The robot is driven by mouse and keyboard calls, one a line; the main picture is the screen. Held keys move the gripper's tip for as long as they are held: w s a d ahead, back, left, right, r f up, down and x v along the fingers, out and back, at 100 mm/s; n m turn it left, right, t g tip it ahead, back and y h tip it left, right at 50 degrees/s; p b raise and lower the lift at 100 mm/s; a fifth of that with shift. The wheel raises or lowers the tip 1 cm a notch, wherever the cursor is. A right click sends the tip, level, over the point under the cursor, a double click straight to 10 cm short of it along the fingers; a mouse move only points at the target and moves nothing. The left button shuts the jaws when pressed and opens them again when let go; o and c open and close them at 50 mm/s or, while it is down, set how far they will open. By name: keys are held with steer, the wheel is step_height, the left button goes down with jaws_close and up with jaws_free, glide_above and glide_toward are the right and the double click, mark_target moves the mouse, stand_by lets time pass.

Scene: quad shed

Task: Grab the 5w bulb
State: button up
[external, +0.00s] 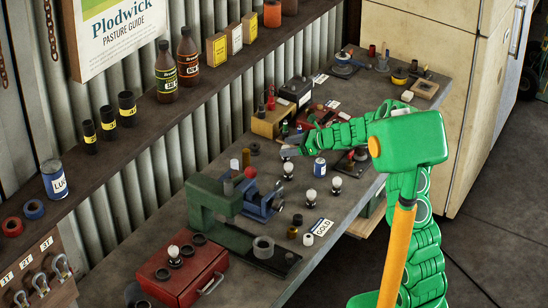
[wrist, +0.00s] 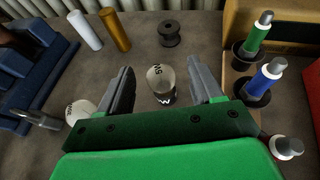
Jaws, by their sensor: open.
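My gripper (external: 290,151) is over the bench in the external view. In the wrist view its two grey fingers (wrist: 163,88) are spread open. A white-topped bulb (wrist: 160,78) stands between the fingers, with gaps on both sides. It has dark lettering that appears turned; I cannot read a wattage for sure. A second white bulb (wrist: 82,112) with dark lettering is left of the left finger, partly hidden by the gripper.
A blue vise (external: 262,203) stands left of the gripper. A dark spool (wrist: 170,33) and white and brass cylinders (wrist: 116,30) lie beyond the fingers. Green (wrist: 257,35) and blue (wrist: 264,78) capped pieces stand right.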

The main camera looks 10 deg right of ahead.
steer(key=shift+x, duration=0.85)
steer(key=c, duration=1.1)
steer(key=shift+r, duration=0.15)
